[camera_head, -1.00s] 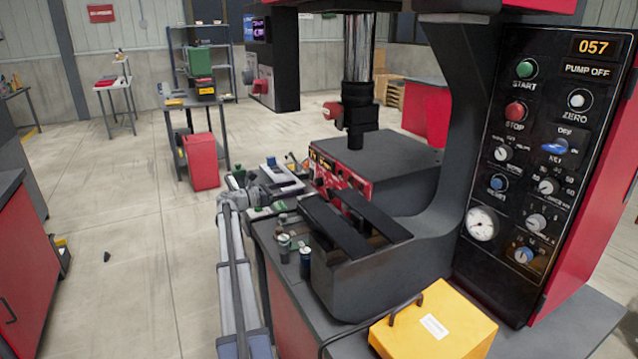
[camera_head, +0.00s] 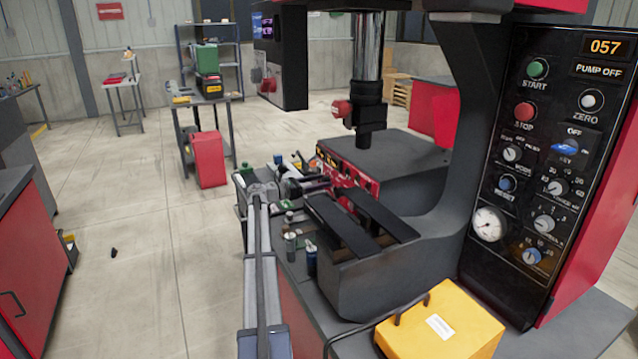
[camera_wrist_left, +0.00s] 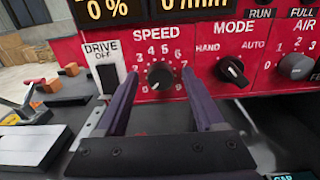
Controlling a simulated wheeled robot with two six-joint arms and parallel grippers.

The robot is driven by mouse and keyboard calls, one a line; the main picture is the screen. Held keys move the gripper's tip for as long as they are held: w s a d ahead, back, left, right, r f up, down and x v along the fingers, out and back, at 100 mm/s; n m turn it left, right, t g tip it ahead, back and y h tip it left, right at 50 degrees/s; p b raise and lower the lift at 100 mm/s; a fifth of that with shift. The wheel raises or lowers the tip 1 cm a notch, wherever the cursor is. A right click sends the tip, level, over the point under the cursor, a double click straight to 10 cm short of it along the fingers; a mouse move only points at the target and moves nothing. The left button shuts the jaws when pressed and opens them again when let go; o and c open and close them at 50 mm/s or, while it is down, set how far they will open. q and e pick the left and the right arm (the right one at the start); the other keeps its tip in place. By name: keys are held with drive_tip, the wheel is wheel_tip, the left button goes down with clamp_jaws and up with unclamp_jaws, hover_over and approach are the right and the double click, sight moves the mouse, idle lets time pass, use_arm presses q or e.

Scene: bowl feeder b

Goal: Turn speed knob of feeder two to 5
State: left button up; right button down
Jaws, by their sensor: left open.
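In the left wrist view the black speed knob (camera_wrist_left: 160,76) sits on a red control panel (camera_wrist_left: 205,50) under the word SPEED, with white numbers around it. Its pointer is too blurred to read surely. My left gripper (camera_wrist_left: 160,78) is open, with one finger to each side of the knob and a gap to it on both sides. Whether the fingertips touch the panel I cannot tell. In the head view my left arm reaches to the small red panel (camera_head: 352,178) behind the black bars. No feeder number is legible. My right gripper is out of view.
A mode knob (camera_wrist_left: 232,70) and an air knob (camera_wrist_left: 296,66) are right of the speed knob, and a black drive switch (camera_wrist_left: 108,78) is left. In the head view a press control panel (camera_head: 545,150) and a yellow box (camera_head: 445,325) stand at right.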

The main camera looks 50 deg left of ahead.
use_arm(q)
clamp_jaws()
idle(0.4)
drive_tip(key=shift+m, duration=0.3)
drive_tip(key=m, duration=0.5)
drive_tip(key=shift+d+m, duration=0.1)
drive_tip(key=shift+m, duration=0.2)
drive_tip(key=m, duration=0.6)
drive_tip(key=shift+f, duration=0.1)
drive_tip(key=shift+s+f+m+b, duration=0.1)
drive_tip(key=shift+f+m+b, duration=0.05)
drive_tip(key=shift+m, duration=4.2)
drive_tip(key=shift+f+m+b, duration=0.1)
drive_tip(key=shift+m+b, duration=0.05)
drive_tip(key=shift+m, duration=4.2)
